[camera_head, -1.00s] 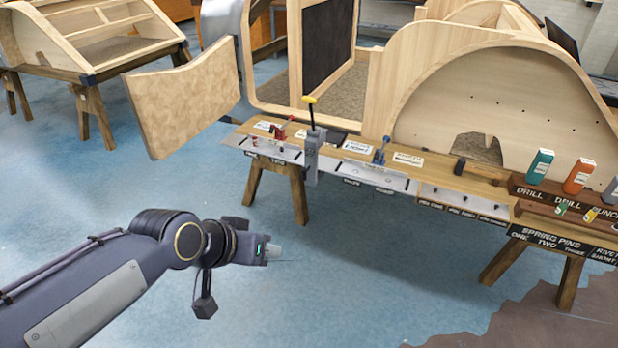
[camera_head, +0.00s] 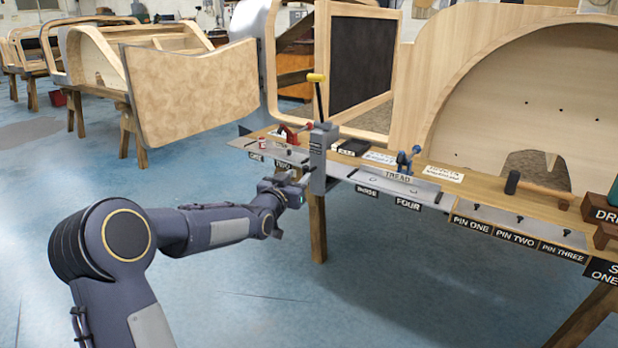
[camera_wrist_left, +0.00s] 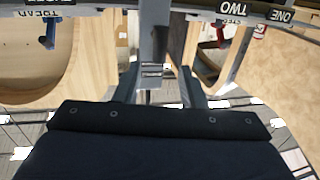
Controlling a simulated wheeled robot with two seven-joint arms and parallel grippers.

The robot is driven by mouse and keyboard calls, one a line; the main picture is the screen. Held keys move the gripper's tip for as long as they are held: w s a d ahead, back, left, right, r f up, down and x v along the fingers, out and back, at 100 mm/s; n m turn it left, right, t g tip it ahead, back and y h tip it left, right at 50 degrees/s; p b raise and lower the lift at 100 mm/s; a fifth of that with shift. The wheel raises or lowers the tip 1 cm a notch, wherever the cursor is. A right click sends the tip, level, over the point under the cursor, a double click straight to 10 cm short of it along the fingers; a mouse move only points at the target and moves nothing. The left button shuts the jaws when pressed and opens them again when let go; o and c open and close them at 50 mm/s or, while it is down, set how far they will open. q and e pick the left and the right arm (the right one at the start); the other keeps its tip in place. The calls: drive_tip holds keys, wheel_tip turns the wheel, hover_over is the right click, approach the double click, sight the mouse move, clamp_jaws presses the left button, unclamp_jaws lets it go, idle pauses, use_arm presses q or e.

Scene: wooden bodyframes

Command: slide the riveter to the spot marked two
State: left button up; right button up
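The riveter (camera_head: 319,158) is a grey upright tool with a yellow-tipped lever. It stands at the front edge of the bench, just right of the label TWO (camera_head: 283,164) and left of a partly unreadable label and FOUR. My left gripper (camera_head: 300,186) is at the riveter's lower front. In the left wrist view the riveter's grey post (camera_wrist_left: 153,50) lies between my two spread fingers (camera_wrist_left: 158,88), which look open; contact cannot be told. TWO also shows there (camera_wrist_left: 237,18), right of the post. My right gripper is not in view.
A red clamp (camera_head: 289,133) stands left of the riveter and a blue clamp (camera_head: 405,160) right of it, by a TREAD plate (camera_head: 396,178). A tan curved panel (camera_head: 190,97) hangs behind my arm. The blue floor is clear in front of the bench.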

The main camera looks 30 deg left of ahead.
sight(304, 170)
use_arm(q)
drive_tip(key=w, duration=0.6)
drive_tip(key=shift+w+a+b, duration=0.15)
drive_tip(key=shift+a+b, duration=0.15)
drive_tip(key=shift+b, duration=0.05)
clamp_jaws()
